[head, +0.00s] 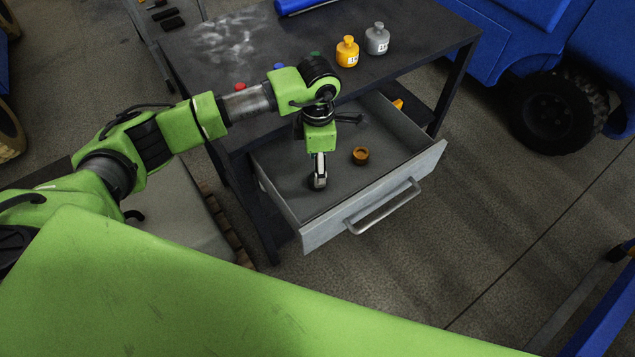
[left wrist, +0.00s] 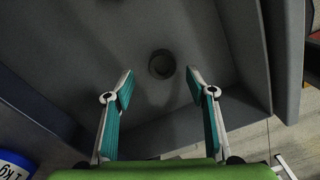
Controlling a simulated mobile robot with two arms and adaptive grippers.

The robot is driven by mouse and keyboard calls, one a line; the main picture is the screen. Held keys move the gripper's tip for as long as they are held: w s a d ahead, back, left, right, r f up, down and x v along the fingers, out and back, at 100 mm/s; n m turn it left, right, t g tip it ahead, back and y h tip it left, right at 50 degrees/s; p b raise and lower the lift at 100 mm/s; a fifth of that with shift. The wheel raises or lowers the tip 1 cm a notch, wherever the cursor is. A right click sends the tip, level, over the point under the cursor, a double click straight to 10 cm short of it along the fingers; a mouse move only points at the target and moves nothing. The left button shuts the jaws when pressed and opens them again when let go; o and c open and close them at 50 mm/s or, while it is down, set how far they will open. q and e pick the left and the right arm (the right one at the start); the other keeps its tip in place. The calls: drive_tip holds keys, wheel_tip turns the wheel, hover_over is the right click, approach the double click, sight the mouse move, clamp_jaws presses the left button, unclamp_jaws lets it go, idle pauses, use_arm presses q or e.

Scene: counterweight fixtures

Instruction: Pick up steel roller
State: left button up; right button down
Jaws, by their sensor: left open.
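A short brown, ring-like round piece (head: 360,156) lies on the floor of the open drawer in the head view. No plainly steel-coloured roller can be made out. In the left wrist view a dark round piece (left wrist: 161,64) stands on the drawer floor, beyond and between the fingertips. I cannot tell for sure that it is the same piece. My left gripper (head: 318,183) points down into the drawer, left of the brown piece in the head view. Its two teal-padded fingers (left wrist: 159,86) are apart with nothing between them. My right gripper is not in view.
The drawer (head: 376,212) has raised walls around the gripper. On the dark workbench (head: 235,45) stand a yellow bottle-shaped weight (head: 347,52) and a grey one (head: 377,39). A red piece (head: 240,86) is near my forearm. A blue vehicle (head: 495,45) is at right.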

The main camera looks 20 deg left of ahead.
use_arm(q)
wheel_tip(320, 180, down, 5)
drive_tip(key=shift+s+r+b, duration=0.1)
drive_tip(key=shift+r+b, duration=0.1)
drive_tip(key=shift+b, duration=0.8)
drive_tip(key=shift+r, duration=0.1)
clamp_jaws()
drive_tip(key=shift+r, duration=0.15)
